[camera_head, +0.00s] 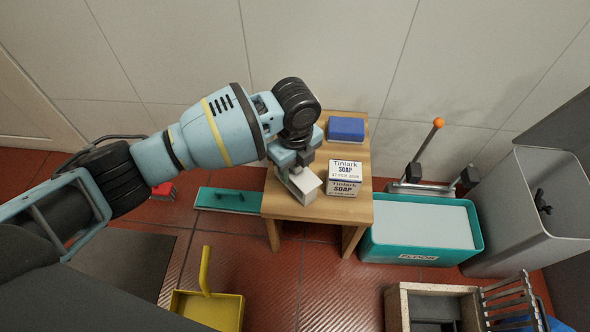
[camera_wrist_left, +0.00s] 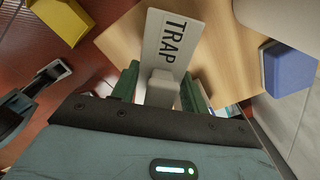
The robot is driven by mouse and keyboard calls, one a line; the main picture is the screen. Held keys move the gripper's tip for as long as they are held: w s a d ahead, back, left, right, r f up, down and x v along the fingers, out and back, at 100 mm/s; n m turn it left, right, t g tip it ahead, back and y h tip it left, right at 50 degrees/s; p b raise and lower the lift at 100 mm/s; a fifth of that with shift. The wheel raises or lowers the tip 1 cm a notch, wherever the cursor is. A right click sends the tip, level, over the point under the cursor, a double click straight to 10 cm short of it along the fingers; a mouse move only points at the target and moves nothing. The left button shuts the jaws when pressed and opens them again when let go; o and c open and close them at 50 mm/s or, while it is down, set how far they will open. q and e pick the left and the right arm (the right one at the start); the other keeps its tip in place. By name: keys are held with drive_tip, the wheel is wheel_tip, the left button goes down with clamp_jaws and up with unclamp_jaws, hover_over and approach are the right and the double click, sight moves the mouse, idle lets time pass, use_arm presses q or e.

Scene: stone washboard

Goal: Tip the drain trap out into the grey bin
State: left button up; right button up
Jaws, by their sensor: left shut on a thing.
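My left gripper (camera_head: 296,170) is shut on the drain trap (camera_head: 305,186), a pale boxy piece, and holds it over the wooden stool. In the left wrist view, the trap (camera_wrist_left: 172,45) has a white face lettered TRAP, with a pale grip between the green fingers of the left gripper (camera_wrist_left: 163,90). I cannot tell whether the trap touches the stool top. What is inside it is hidden. A tall light grey open container (camera_head: 500,250) stands at the far right with a black fitting inside; I cannot tell if it is the grey bin. My right gripper does not show clearly.
The stool (camera_head: 290,205) also bears soap boxes (camera_head: 343,178) and a blue block (camera_head: 346,129). A teal tub (camera_head: 375,253) stands to its right. A yellow dustpan (camera_head: 215,308) and a wooden-framed box (camera_head: 397,305) are in front. Red floor (camera_head: 290,285) is clear between them.

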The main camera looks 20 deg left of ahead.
use_arm(q)
drive_tip(key=shift+r, duration=0.1)
